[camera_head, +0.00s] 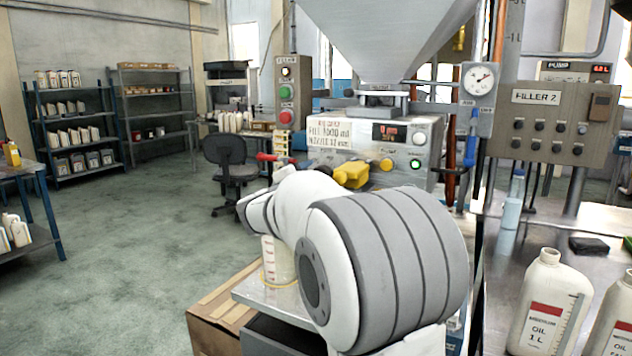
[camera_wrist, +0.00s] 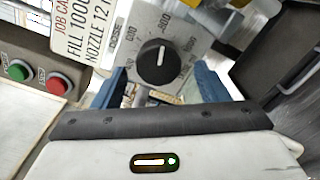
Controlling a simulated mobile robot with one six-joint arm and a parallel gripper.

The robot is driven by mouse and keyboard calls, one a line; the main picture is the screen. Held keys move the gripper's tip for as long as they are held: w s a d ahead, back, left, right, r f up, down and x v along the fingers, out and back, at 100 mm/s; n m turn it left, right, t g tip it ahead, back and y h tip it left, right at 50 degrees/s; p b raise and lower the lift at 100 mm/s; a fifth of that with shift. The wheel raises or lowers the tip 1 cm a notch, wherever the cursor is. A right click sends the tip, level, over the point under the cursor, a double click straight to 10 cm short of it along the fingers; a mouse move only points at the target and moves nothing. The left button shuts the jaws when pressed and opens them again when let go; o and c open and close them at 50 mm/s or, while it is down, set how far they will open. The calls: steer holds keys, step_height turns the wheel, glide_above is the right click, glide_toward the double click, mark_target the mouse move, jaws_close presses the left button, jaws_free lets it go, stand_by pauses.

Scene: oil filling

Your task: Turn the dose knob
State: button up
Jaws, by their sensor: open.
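The dose knob (camera_wrist: 157,63) is round and black with a white pointer line. It sits on a grey plate marked DOSE with numbers around it. In the wrist view my gripper (camera_wrist: 159,72) is open, its two blue fingers on the left and right of the knob. I cannot tell whether they touch it. In the head view my large white and grey arm covers the middle, and I cannot make out the knob or the fingers there. The filler's control box (camera_head: 404,160) shows behind the arm.
A job card (camera_wrist: 83,33) and green and red buttons (camera_wrist: 38,77) are left of the knob. A measuring jug (camera_head: 279,262) stands beside my arm. Yellow fittings (camera_head: 352,175) lie in front of the control box. Oil bottles (camera_head: 548,305) stand on the right bench. Open floor lies left.

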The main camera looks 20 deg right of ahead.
steer(key=v, duration=0.6)
steer(key=shift+s, duration=0.15)
steer(key=shift+a, duration=0.1)
steer(key=s+f+m+g+y+p, duration=0.2)
steer(key=s+m+g+y+p, duration=0.15)
steer(key=s, duration=0.45)
steer(key=s+f+m+g+y+p, duration=0.25)
steer(key=s+p, duration=0.25)
steer(key=s, duration=0.3)
steer(key=s+a+f+m+g+y+p, duration=0.2)
steer(key=s+a+m+y+p, duration=0.5)
steer(key=s+a, duration=0.5)
steer(key=shift+s+f+m+y+p, duration=0.3)
steer(key=shift+s+y+p, duration=0.4)
steer(key=shift+s, duration=0.25)
